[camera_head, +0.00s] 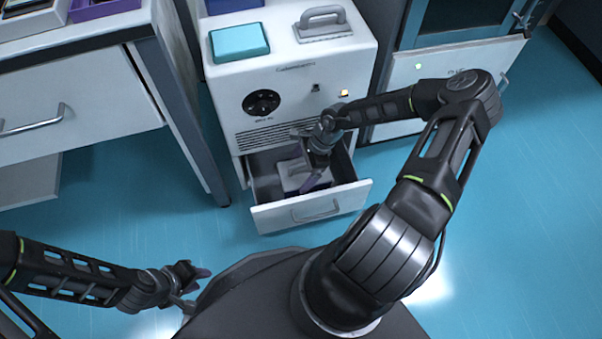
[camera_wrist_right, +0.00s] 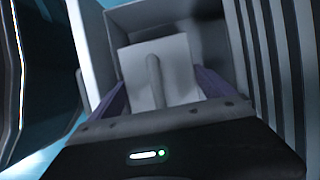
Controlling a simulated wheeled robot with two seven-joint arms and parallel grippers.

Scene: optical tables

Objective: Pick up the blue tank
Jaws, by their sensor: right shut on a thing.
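A teal-blue box-shaped tank (camera_head: 238,41) sits on the left of the white cabinet's top, with no gripper near it. My right gripper (camera_head: 314,178) reaches down into the cabinet's open drawer. In the right wrist view its purple fingers (camera_wrist_right: 160,84) are on either side of a pale grey block with a raised handle (camera_wrist_right: 172,62), shut on it. The grey block also shows in the head view (camera_head: 291,176), inside the drawer and partly hidden by the gripper. My left gripper (camera_head: 196,279) is low at the left, away from everything; its opening is unclear.
The white cabinet (camera_head: 270,75) has its drawer (camera_head: 312,208) pulled out. A grey handled lid (camera_head: 322,24) lies on its top at the right. A drawer table (camera_head: 75,110) stands left, and another cabinet (camera_head: 440,65) right. The blue floor (camera_head: 120,210) between is clear.

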